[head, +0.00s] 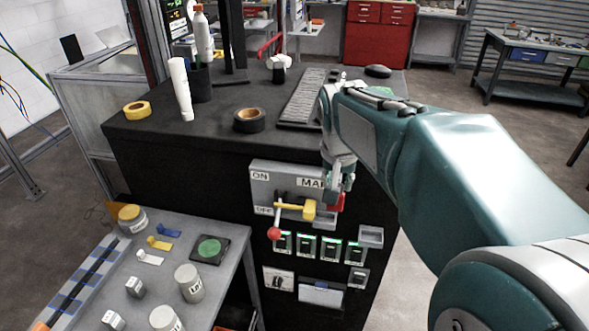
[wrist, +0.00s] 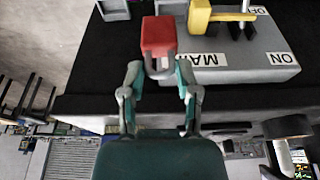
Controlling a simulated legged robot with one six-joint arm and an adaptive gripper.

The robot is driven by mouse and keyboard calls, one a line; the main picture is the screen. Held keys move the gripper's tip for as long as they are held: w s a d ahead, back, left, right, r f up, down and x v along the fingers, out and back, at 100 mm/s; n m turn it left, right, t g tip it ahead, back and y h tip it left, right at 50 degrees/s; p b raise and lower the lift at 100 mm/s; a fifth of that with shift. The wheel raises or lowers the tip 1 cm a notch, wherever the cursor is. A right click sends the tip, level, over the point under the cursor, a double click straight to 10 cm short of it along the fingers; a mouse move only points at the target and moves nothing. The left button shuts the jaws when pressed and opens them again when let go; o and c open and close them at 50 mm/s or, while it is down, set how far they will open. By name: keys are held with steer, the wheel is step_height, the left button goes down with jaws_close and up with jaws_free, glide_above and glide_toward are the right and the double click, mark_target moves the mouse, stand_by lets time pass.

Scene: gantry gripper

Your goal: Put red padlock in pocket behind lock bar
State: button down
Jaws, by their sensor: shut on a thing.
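My gripper (head: 338,182) is shut on the red padlock (head: 338,202), at the right edge of the grey ON/OFF main switch panel (head: 262,178). In the wrist view, the red padlock (wrist: 158,36) sits beyond the fingertips (wrist: 158,78), with its metal shackle between them. A yellow piece (head: 310,211) and a lever with a red knob (head: 274,233) are on the panel, left of the padlock. A small grey open box (head: 370,236) is on the cabinet front, below and right of the padlock.
Several green-lit modules (head: 305,246) line the black cabinet front below the panel. The cabinet top (head: 205,130) holds yellow tape (head: 137,110), dark tape (head: 249,120) and a white cylinder (head: 181,88). A grey side table (head: 215,275) with jars and tags stands at lower left.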

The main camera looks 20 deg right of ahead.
steer(key=x, duration=0.3)
steer(key=w+x, duration=0.1)
steer(key=x, duration=0.2)
steer(key=w+x, duration=0.1)
steer(key=x, duration=0.2)
steer(key=shift+w+a, duration=0.15)
steer(key=shift+a, duration=0.05)
steer(key=shift+a+f, duration=0.1)
steer(key=shift+a, duration=0.5)
steer(key=shift+c, duration=1.7)
jaws_free()
steer(key=shift+w+d, duration=0.1)
steer(key=shift+d, duration=0.45)
steer(key=v, duration=1.2)
steer(key=s+a+f+n+t+y, duration=0.1)
steer(key=s+a+f+n, duration=0.1)
steer(key=s+a, duration=0.3)
steer(key=s+a+f+n+t, duration=0.2)
steer(key=s+a, duration=0.4)
steer(key=s, duration=0.5)
steer(key=f+n, duration=0.1)
steer(key=n, duration=0.1)
steer(key=shift+s+n+y, duration=0.2)
steer(key=shift+n+y, duration=0.2)
